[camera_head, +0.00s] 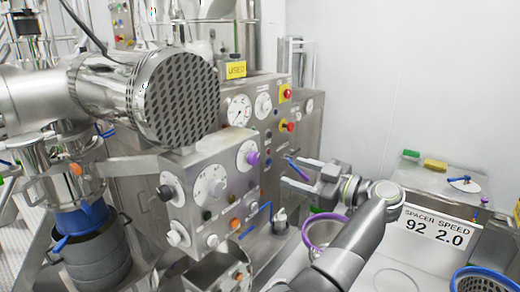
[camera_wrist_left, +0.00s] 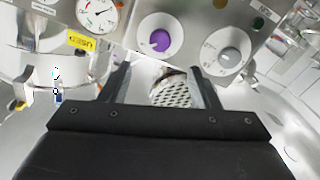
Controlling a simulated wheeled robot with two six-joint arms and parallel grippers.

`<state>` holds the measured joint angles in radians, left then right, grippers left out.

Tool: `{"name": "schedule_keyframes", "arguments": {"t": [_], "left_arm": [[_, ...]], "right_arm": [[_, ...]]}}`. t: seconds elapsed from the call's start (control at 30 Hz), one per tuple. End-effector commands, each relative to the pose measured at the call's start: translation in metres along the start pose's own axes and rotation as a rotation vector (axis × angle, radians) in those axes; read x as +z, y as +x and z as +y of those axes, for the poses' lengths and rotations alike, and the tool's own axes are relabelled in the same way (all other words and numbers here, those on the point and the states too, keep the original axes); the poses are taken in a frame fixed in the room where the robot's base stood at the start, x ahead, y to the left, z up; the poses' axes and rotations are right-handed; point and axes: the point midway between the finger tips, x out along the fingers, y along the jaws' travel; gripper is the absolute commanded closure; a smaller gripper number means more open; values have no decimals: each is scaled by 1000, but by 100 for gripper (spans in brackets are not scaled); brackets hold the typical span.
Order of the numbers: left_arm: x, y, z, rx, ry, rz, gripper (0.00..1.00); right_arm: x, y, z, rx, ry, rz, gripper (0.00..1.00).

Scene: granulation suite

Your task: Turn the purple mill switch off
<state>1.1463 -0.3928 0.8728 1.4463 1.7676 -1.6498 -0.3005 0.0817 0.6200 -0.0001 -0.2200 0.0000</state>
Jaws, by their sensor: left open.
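The purple mill switch (camera_head: 251,157) is a knob on a round white dial on the right part of the steel control box's front. It shows in the left wrist view (camera_wrist_left: 160,40) at the top, just beyond my fingertips. My left gripper (camera_head: 292,173) is open and empty, to the right of the switch and apart from it. In the left wrist view my two fingers (camera_wrist_left: 161,75) stand apart below the dial. Which way the knob's pointer is set is too small to tell. My right gripper is not in view.
The control box (camera_head: 210,160) also carries a grey-white dial knob (camera_head: 217,187), a black knob (camera_head: 166,192) and small coloured buttons. A panel with gauges (camera_head: 238,110) and red buttons (camera_head: 289,92) stands behind.

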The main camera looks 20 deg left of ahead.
Motion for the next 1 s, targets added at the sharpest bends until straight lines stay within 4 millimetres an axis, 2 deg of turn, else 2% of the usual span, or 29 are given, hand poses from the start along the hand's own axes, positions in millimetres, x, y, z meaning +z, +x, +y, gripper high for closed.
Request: {"name": "schedule_keyframes", "arguments": {"t": [0.03, 0.2, 0.4, 0.5, 0.7, 0.97, 1.0], "left_arm": [[-4, 16, 1, -5, 0, 3, 44], [-4, 53, 0, -4, 1, 4, 44], [-3, 90, 0, -3, 1, 3, 44], [-2, 102, 0, -2, 0, 3, 44], [0, 114, 0, -1, 1, 1, 44], [0, 115, 0, 0, 0, 1, 44], [0, 115, 0, -1, 0, 1, 49]], "right_arm": [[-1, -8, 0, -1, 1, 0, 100], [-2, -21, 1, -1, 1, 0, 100], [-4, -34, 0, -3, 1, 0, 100], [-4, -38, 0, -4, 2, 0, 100], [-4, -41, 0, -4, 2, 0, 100], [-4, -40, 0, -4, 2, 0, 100], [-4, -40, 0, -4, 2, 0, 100]]}}
